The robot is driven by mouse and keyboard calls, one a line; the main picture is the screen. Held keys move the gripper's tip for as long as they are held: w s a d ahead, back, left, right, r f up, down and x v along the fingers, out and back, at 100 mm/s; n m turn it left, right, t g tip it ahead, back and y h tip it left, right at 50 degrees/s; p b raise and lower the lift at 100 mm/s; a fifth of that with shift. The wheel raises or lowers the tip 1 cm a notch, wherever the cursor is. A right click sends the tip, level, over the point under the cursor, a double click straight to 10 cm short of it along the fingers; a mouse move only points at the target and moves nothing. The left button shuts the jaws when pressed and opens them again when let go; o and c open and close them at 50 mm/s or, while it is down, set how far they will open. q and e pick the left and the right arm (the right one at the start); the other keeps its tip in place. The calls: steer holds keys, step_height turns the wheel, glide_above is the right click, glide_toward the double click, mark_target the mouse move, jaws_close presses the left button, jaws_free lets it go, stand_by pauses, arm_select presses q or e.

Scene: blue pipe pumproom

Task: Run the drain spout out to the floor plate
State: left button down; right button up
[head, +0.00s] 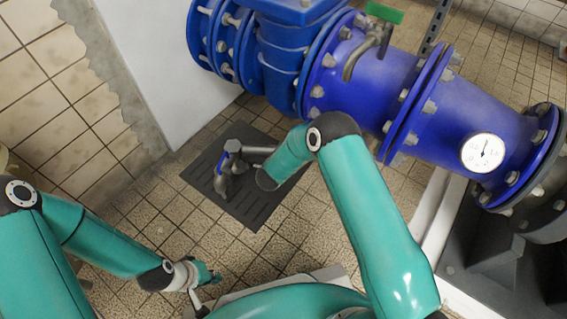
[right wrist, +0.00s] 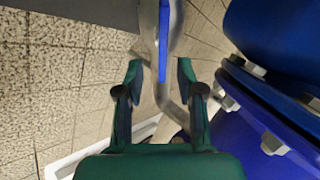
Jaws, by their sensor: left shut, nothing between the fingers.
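The dark floor plate (head: 262,206) lies on the tiles left of the blue pipe. In the head view, a grey drain spout (head: 222,187) with a blue lever (head: 222,162) shows over it, its pipe partly hidden by my right arm. My right gripper (right wrist: 159,68) is open in the right wrist view. A blue lever (right wrist: 163,40) and a grey bent tube (right wrist: 172,105) line up with the gap between its fingers; contact cannot be told. The right gripper is hidden in the head view. My left gripper (head: 207,275) is shut and empty, low and left, apart from the spout.
The large blue flanged pipe (head: 385,85) carries a gauge (head: 482,153) and a second grey tap with a green handle (head: 384,13). A white wall (head: 170,70) stands behind the plate. A dark pipe support (head: 500,250) is at right. Tiled floor left of the plate is clear.

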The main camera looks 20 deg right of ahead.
steer(key=v, duration=0.5)
steer(key=shift+s, duration=0.15)
